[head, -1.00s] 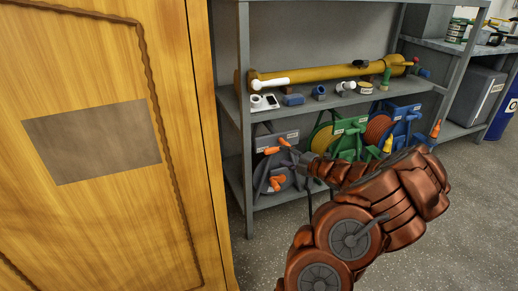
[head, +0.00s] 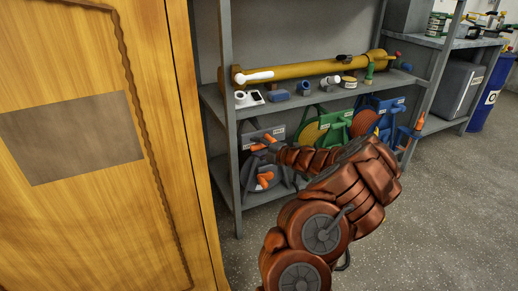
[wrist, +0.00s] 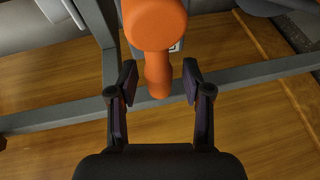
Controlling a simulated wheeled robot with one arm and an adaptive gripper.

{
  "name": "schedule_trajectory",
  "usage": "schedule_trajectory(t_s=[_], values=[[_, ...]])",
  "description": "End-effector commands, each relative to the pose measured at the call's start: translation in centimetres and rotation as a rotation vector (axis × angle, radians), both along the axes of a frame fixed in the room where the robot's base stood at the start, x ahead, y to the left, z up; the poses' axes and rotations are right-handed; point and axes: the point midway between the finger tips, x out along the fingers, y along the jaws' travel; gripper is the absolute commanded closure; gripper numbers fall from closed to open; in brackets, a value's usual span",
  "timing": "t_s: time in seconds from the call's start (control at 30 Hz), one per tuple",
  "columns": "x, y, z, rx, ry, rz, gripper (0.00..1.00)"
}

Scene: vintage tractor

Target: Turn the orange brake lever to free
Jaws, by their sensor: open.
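An orange handle with a thick round end and a narrower grip (wrist: 158,75) lies between the fingers of my gripper (wrist: 159,84) in the wrist view. The fingers are open, one on each side, with gaps showing. In the head view, a grey reel with orange parts (head: 265,180) stands on the lower shelf at the left. My gripper (head: 279,148) reaches to its upper orange part (head: 258,147); the fingertips are hard to make out there. The markings for free are not readable.
A wooden cabinet (head: 80,215) fills the left side, close to the shelf's grey front post (head: 231,150). Green (head: 334,120) and blue (head: 386,110) reels stand to the right. A yellow tube (head: 310,70) lies above. The floor (head: 445,210) at the right is clear.

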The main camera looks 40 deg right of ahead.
Motion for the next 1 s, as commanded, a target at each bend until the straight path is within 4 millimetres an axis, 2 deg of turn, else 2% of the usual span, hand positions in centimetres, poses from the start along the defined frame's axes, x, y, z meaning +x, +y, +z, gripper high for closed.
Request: schedule_trajectory(t_s=[0.27, 0.77, 1.0], values=[[0.06, -0.05, 0.01, 0.000, 0.000, -0.001, 0.51], [0.06, -0.02, 0.00, 0.000, 0.000, 0.000, 1.00], [0.08, 0.01, -0.02, 0.000, 0.000, 0.000, 1.00]])
